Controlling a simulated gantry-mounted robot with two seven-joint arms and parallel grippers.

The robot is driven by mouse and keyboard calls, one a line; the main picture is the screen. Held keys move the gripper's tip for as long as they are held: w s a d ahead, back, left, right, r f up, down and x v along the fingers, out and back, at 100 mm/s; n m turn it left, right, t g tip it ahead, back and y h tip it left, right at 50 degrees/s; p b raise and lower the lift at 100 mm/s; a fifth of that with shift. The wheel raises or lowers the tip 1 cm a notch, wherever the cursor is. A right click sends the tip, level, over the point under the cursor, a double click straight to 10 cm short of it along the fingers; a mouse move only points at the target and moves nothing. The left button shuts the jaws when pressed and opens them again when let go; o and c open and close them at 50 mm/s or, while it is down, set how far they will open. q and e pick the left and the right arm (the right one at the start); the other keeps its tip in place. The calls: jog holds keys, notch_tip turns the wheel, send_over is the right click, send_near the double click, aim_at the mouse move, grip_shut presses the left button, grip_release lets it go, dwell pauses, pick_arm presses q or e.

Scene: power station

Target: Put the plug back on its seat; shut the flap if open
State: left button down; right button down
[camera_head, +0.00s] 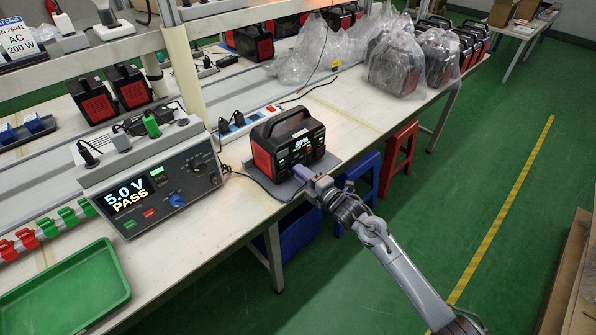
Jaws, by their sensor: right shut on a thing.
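The black and red power station (288,141) stands on a grey mat on the bench, its handle upward. My right gripper (298,172) is at the lower right of its front face. It is shut on what looks like the plug, which is mostly hidden. A dark cable (262,186) runs from the tester toward the gripper. The tester (158,187) reads "5.0 V PASS"; a black plug (88,155), a grey plug and a green plug (151,125) stand along its top. I cannot tell whether the station's flap is open or shut. My left gripper is not in view.
A green tray (62,292) is at the bench's lower left, near red and green clips. A socket strip (240,124) lies behind the station. Bagged stations (397,68) stand farther back on the bench.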

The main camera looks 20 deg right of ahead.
jog(key=shift+s, duration=0.2)
jog(key=shift+s+d+p, duration=0.15)
jog(key=shift+s+p, duration=0.05)
jog(key=shift+p, duration=0.2)
jog(key=shift+p+v, duration=1.35)
jog(key=shift+v, duration=0.35)
